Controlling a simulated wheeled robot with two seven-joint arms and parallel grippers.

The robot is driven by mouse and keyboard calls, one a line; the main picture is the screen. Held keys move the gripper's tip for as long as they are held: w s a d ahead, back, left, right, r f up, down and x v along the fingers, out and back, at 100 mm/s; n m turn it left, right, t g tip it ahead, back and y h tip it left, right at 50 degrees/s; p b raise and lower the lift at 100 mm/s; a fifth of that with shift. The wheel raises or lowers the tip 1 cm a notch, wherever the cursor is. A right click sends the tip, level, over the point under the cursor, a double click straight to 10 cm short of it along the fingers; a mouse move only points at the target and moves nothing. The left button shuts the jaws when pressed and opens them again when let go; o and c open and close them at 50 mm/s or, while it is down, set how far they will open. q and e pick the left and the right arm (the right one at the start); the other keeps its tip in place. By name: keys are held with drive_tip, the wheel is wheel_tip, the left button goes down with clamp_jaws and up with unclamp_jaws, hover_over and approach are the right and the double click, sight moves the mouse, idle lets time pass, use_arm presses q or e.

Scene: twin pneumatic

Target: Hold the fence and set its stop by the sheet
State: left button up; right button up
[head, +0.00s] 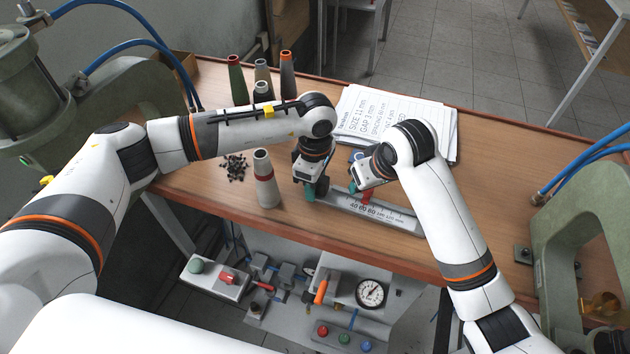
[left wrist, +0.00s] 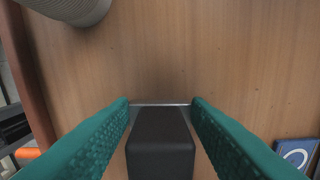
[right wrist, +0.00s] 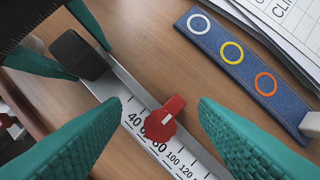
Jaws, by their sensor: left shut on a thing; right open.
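The fence (head: 403,219) is a grey metal rule with printed numbers, lying along the table's front. My left gripper (head: 314,189) is shut on the black block (left wrist: 162,150) at the fence's left end. The stop, a red knob (right wrist: 166,116), sits on the scale just past the 40 mark and partly covers the numbers beside it. My right gripper (right wrist: 160,103) is open, its fingers either side of the stop in view and apart from it.
A blue strip with coloured rings (right wrist: 238,58) lies behind the fence. More cones (head: 262,80) stand at the back. Green presses flank the table; a gauge (head: 370,292) is below.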

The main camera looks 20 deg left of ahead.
drive_tip(key=shift+r, duration=2.1)
drive_tip(key=shift+s+r, duration=0.1)
drive_tip(key=shift+r, duration=0.3)
drive_tip(key=s+d, duration=0.7)
drive_tip(key=s, duration=0.2)
drive_tip(key=shift+s+d, duration=0.35)
drive_tip(key=shift+r, duration=0.1)
use_arm(q)
drive_tip(key=o, duration=1.1)
drive_tip(key=shift+o, duration=0.2)
